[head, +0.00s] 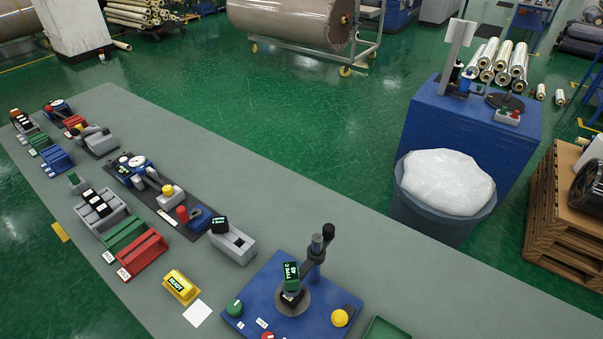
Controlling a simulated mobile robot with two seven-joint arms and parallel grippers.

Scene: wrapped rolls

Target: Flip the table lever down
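A long grey table (330,225) runs from the upper left to the lower right. On its near part is a blue base plate (262,290) with a black and grey lever-like arm (313,256). A grey block with a black top piece (232,244) sits to the left. Which part is the table lever, I cannot tell for sure. Neither of my grippers shows.
The table also holds a yellow display box (181,287), red (141,256) and green bins, and a black tool board (158,195). Beyond stand a grey barrel with a white bag (447,182), a blue cabinet (470,125) and wooden pallets (562,215). Green floor is open behind the table.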

